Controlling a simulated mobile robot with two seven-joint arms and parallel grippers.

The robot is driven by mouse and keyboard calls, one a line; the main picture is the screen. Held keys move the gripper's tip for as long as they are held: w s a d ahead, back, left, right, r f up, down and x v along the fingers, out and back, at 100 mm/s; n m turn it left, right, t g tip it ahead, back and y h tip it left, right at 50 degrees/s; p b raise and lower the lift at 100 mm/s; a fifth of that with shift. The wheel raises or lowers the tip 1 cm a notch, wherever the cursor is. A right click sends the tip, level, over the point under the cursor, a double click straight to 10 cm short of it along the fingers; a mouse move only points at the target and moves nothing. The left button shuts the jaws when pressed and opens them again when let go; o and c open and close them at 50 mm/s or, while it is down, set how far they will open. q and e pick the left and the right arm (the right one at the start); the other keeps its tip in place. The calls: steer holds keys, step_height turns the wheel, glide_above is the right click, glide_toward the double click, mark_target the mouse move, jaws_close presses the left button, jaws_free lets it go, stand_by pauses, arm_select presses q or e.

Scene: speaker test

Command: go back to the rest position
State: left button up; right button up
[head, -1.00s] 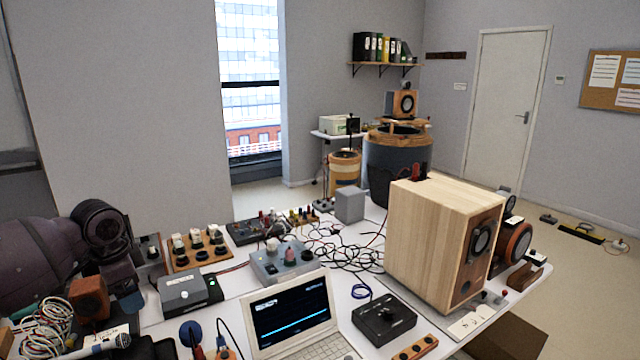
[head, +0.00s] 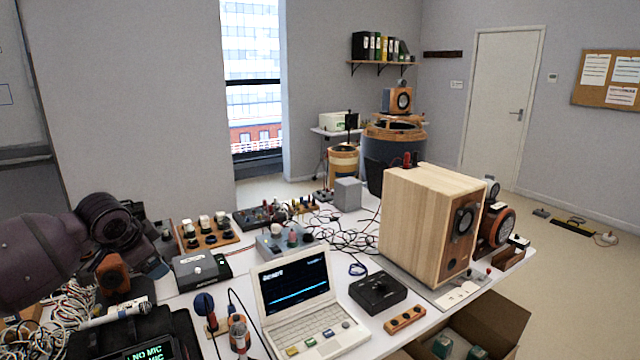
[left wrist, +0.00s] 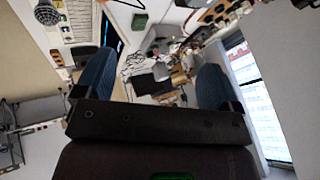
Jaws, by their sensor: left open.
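My left arm (head: 45,250) reaches in from the left edge of the head view, above the left end of the table. Its dark wrist end hides part of the things behind it. In the left wrist view my left gripper (left wrist: 152,82) shows two blue-padded fingers set wide apart, with nothing held between them. Past the fingers the wrist view shows the tabletop gear, tilted, with the window at its right. My right gripper is in neither view.
A white table (head: 350,345) is crowded with a laptop (head: 292,285), a wooden speaker (head: 425,220), a black box (head: 378,292), cables and a microphone. An open cardboard box (head: 500,318) stands at the front right. Bare floor (head: 575,265) lies to the right.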

arm_select(q)
steer(key=d+f+t+h+b, duration=0.1)
steer(key=d+f+t+h, duration=0.3)
steer(key=d, duration=0.5)
steer(key=s+d+f+t+b, duration=0.2)
steer(key=s+d+f+t, duration=0.15)
steer(key=s+f, duration=0.35)
steer(key=s+a+f+n+g+y+b, duration=0.1)
steer(key=s+f+n, duration=0.3)
steer(key=s+f, duration=1)
steer(key=s+a+f+n+g+y+b, duration=0.2)
steer(key=s+f+n+y+b, duration=0.1)
steer(key=s+f, duration=1.1)
steer(key=shift+s+a+f+n+b, duration=0.25)
steer(key=shift+s+a+n+b, duration=0.05)
steer(key=shift+s+n+b, duration=0.35)
steer(key=shift+w, duration=0.1)
steer(key=shift+c, duration=0.3)
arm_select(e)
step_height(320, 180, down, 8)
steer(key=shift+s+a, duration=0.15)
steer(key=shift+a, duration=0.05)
